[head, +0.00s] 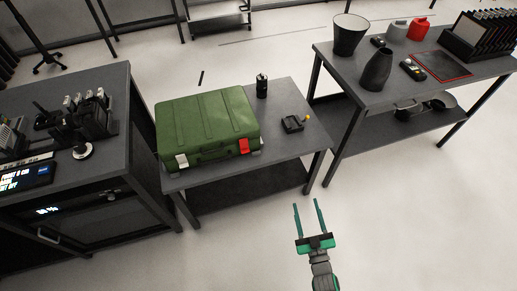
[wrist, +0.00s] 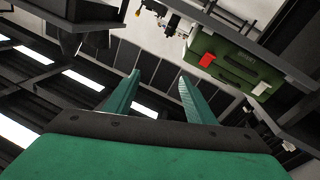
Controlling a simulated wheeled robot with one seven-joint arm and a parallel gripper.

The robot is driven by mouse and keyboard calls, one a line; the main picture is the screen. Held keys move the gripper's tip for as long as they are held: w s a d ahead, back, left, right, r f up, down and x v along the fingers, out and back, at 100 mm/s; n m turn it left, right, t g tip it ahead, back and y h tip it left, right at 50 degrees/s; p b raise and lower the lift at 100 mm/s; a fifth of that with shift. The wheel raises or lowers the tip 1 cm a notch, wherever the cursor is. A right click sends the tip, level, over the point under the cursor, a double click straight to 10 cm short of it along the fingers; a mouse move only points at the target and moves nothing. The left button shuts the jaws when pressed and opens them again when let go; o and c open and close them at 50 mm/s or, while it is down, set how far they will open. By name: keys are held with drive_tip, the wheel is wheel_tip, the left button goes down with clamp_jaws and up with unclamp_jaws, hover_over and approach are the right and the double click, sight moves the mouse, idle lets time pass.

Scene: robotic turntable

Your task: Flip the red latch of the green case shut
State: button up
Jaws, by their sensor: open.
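The green case (head: 205,120) lies on a low dark table with its lid down. Its red latch (head: 244,146) is on the front side, near the right end. A white latch (head: 182,160) is near the left end of that side. In the wrist view the case (wrist: 236,62) appears upside down at the upper right, with the red latch (wrist: 207,60) and white latch (wrist: 261,88). Whether the red latch is up or down is hard to tell. My gripper (head: 308,204) is open and empty, in front of the table and to the right of the case, apart from it.
The low table (head: 285,150) also holds a dark cylinder (head: 262,86) and a small black device (head: 292,124). A cluttered bench (head: 115,135) stands left, another table (head: 390,95) stands right. The floor (head: 400,220) in front is clear.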

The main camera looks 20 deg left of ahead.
drive_tip(key=s+d+r+m+h, duration=0.2)
drive_tip(key=s+r+m+h, duration=0.1)
drive_tip(key=s, duration=0.9)
drive_tip(key=s+d+r+m+h, duration=0.2)
drive_tip(key=s+r+h, duration=0.1)
drive_tip(key=s, duration=1)
drive_tip(key=shift+s+d+r+m+h, duration=0.2)
drive_tip(key=shift+r+m+h, duration=0.2)
drive_tip(key=shift+h, duration=0.2)
drive_tip(key=s+a+r+m+h, duration=0.1)
drive_tip(key=r, duration=0.1)
drive_tip(key=s+a+r+m+h, duration=0.1)
drive_tip(key=r, duration=0.1)
drive_tip(key=s+a+r+m+h, duration=0.1)
drive_tip(key=s+r, duration=0.1)
drive_tip(key=shift+s+a+r+m, duration=0.1)
drive_tip(key=shift+a+r+m, duration=0.2)
drive_tip(key=shift+m, duration=0.1)
drive_tip(key=c, duration=0.5)
drive_tip(key=shift+a+r, duration=0.3)
drive_tip(key=shift+a, duration=0.15)
